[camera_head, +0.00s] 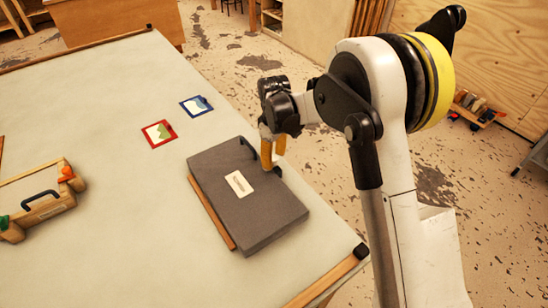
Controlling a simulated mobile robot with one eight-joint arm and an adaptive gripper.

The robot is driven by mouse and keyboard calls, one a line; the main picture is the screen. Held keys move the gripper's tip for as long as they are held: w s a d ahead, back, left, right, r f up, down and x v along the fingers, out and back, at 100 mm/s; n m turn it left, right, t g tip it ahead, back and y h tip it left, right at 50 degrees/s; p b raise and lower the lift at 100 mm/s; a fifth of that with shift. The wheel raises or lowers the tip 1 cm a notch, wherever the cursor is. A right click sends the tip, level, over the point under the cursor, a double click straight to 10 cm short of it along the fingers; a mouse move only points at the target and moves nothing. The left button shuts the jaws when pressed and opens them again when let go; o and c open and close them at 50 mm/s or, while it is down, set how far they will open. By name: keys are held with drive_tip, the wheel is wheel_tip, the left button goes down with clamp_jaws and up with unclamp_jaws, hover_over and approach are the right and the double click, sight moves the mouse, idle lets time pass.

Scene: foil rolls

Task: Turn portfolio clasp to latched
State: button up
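A grey portfolio (247,208) with a white label (240,183) lies flat on the pale table. A black part that may be the clasp (278,172) shows at its right edge, directly below my fingers and partly hidden by them. Another black, handle-like part (249,147) is at the portfolio's upper edge. My gripper (272,162) points down over the portfolio's upper right edge, its orange fingers close together. I cannot tell whether they touch the black part or hold anything. Whether the clasp is latched is too small to tell.
A wooden strip (212,213) runs along the portfolio's left edge. Red-framed (159,133) and blue-framed (196,106) pictures lie beyond it. A wooden toolbox (37,200) with a black handle stands at the left. The table (110,230) is clear between toolbox and portfolio.

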sight(274, 158)
wheel_tip(274, 158, up, 12)
idle(0.6)
drive_tip(key=s+d+r+m+t, duration=0.3)
drive_tip(key=s+d+r+m, duration=0.2)
drive_tip(key=s+d+r, duration=0.55)
drive_tip(key=s+d+f+m+t, duration=0.1)
drive_tip(key=s+d+m+t, duration=0.1)
drive_tip(key=s, duration=0.6)
drive_tip(key=s+d+f+m+t, duration=0.2)
drive_tip(key=s+d+m, duration=0.2)
drive_tip(key=s, duration=0.4)
drive_tip(key=shift+s+d+f, duration=0.15)
drive_tip(key=shift+s+d, duration=0.1)
drive_tip(key=shift+d, duration=0.65)
